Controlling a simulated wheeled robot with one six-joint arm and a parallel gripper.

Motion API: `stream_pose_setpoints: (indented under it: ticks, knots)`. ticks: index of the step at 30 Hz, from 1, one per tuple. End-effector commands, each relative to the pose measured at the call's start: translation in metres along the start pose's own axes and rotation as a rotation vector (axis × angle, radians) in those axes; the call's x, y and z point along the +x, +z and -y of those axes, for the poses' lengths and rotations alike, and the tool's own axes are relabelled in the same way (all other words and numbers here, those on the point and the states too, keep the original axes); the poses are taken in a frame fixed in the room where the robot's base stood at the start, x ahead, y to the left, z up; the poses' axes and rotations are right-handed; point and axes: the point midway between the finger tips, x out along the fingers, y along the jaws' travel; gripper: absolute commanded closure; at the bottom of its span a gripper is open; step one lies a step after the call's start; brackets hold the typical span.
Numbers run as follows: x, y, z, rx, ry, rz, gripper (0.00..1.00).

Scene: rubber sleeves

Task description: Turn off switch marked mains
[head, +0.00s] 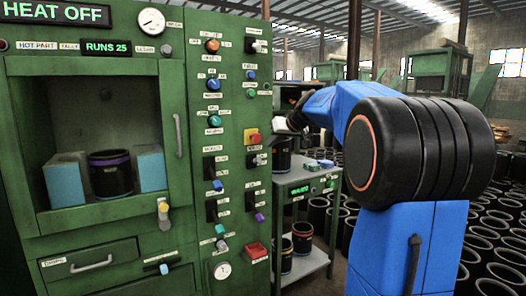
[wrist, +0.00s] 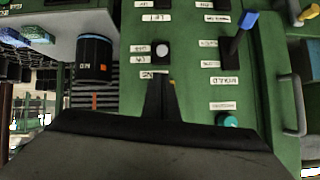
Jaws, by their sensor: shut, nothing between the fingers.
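The green control panel (head: 231,150) carries two columns of knobs and lever switches. Its small labels are too blurred for me to pick out the word mains. A black switch with a pale round tip (wrist: 162,50) sits just beyond my gripper (wrist: 160,80) in the wrist view, which looks upside down. Small white labels lie to its left. My gripper is shut and empty. In the head view my gripper (head: 280,130) is at the panel's right edge, beside the right column. I cannot tell whether it touches the switch.
A blue-tipped lever (wrist: 245,22) and a teal knob (wrist: 229,119) stand out beside my gripper. A door handle (wrist: 296,105) sticks out at the right. A black sleeve (head: 281,154) stands on a trolley (head: 305,181) right of the panel. Many sleeves cover the floor behind my arm.

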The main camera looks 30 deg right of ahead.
Motion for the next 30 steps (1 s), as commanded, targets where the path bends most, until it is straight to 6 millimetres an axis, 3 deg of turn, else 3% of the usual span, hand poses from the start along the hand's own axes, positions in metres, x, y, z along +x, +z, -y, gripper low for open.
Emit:
stream_pose_setpoints:
  ticks: [18, 30]
  knots:
    - [0.084, 0.001, 0.0, 0.0, -0.001, 0.001, 1.0]
    - [0.099, 0.0, 0.0, 0.0, 0.0, 0.001, 1.0]
